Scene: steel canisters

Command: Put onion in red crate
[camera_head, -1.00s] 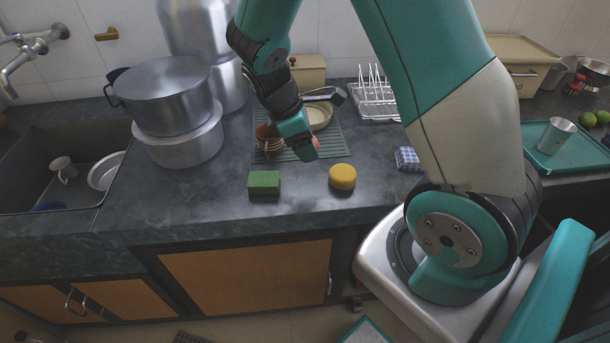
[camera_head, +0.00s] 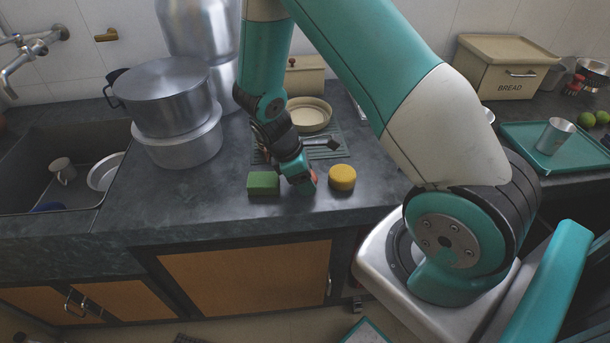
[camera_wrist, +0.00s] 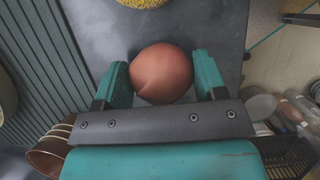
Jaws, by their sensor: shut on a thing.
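The onion (camera_wrist: 162,73) is a round reddish-brown ball between the two teal fingers in the wrist view. My gripper (camera_wrist: 164,80) is shut on it, one finger on each side. In the head view my gripper (camera_head: 303,182) is low over the front of the counter, between the green sponge and the yellow round thing. Only a small reddish part of the onion (camera_head: 313,177) shows there. I see no red crate in either view.
A green sponge (camera_head: 263,183) is just left of my gripper and a yellow round thing (camera_head: 342,177) just right. Stacked steel pots (camera_head: 178,148) stand left, beside the sink. A ribbed green mat (camera_wrist: 40,65) lies behind. The counter's front edge is close.

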